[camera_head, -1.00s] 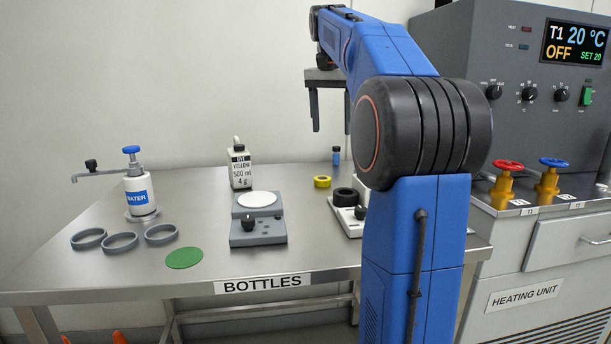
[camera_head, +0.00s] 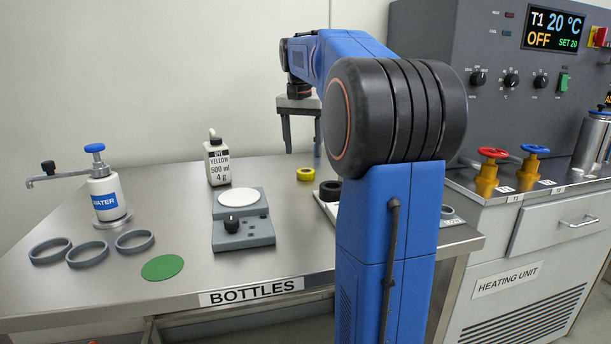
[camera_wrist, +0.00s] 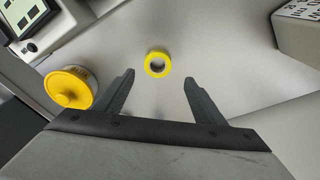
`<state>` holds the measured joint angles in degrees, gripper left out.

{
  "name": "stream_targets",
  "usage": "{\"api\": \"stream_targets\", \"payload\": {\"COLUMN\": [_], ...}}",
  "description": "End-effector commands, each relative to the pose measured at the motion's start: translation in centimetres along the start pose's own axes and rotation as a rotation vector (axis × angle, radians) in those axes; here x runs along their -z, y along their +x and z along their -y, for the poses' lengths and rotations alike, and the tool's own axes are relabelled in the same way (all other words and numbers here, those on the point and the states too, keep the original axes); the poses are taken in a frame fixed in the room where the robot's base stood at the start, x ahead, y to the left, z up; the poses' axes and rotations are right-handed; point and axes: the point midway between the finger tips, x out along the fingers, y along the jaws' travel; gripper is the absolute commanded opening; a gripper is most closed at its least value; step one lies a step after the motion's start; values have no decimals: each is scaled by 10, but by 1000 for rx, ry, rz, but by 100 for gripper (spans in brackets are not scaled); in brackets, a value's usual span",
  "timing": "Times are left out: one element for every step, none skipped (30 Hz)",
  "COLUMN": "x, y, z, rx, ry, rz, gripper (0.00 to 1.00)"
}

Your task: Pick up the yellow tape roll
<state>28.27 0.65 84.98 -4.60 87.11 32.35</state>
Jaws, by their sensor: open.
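The yellow tape roll (camera_head: 305,177) lies flat on the steel bench in the head view, toward the back. In the wrist view the tape roll (camera_wrist: 156,74) shows as a ring just beyond and between my fingertips. My gripper (camera_head: 302,152) hangs above the bench, pointing down, with its fingers apart. In the wrist view my gripper (camera_wrist: 159,76) is open and empty, with clear bench between its fingers. The roll is not held, and my fingers appear to be above it.
A yellow-lidded container (camera_wrist: 72,90) stands left of my fingers in the wrist view. A dye bottle (camera_head: 217,163) and a grey stirrer-like device (camera_head: 244,232) stand to the left.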

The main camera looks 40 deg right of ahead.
Motion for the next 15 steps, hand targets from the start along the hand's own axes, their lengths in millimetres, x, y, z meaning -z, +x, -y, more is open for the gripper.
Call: {"api": "stream_targets", "payload": {"x": [0, 0, 0, 0, 0, 0, 0, -1, -2, -2, -3, -4, -5, -6, -6], "y": [6, 8, 11, 12, 13, 15, 16, 18, 22, 26, 30, 36, 40, 44, 50], "z": [0, 0, 0, 0, 0, 0, -1, -1, -2, -2, -3, -4, -5, -5, -6], "rx": [-1, -1, 0, 0, 0, 0, 0, -1, -1, -1, -1, -2, -1, -1, -2], "ry": [0, 0, 0, 0, 0, 0, 0, 0, 0, 0, 0, 0, 1, 1, 0], "rz": [1, 1, 0, 0, 0, 0, 0, 1, 1, 1, 1, 2, 2, 2, 3], "gripper": [64, 64, 64, 64, 64, 64, 64, 64, 64, 64, 64, 64, 64, 64, 64]}}
